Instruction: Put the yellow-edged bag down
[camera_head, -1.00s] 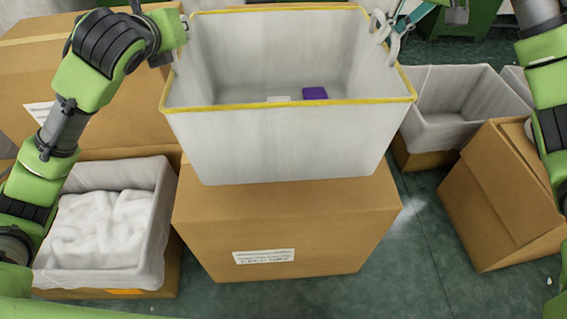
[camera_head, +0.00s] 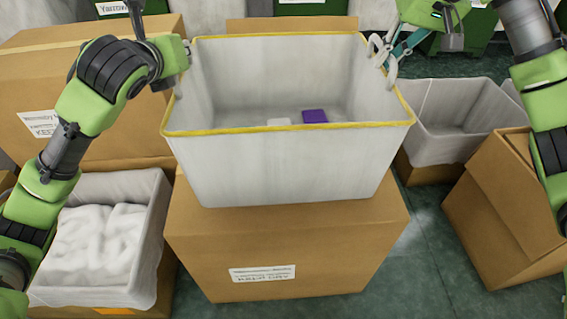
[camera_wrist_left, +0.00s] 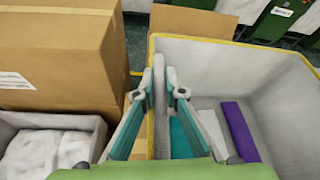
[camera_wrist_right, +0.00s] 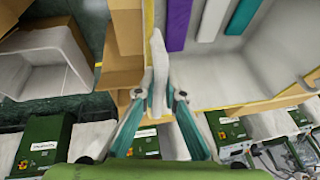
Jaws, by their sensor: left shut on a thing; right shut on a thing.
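The yellow-edged bag (camera_head: 285,165) is an open, box-shaped pale grey bag with a yellow rim, level at the centre of the head view. Its base is at or just above the top of a closed cardboard box (camera_head: 285,245); I cannot tell if they touch. Inside lie a purple piece (camera_head: 315,116) and a white piece; the right wrist view also shows a teal piece (camera_wrist_right: 242,15). My left gripper (camera_wrist_left: 160,80) is shut on the bag's left side at the rim. My right gripper (camera_head: 385,55) is shut on the right side, and shows in the right wrist view (camera_wrist_right: 158,85).
A grey-lined bin with white cloth (camera_head: 100,240) stands at lower left. A large cardboard box (camera_head: 40,85) is behind it. An empty grey-lined bin (camera_head: 455,115) and a tilted cardboard box (camera_head: 500,215) stand at right. Green floor shows between the centre box and the tilted one.

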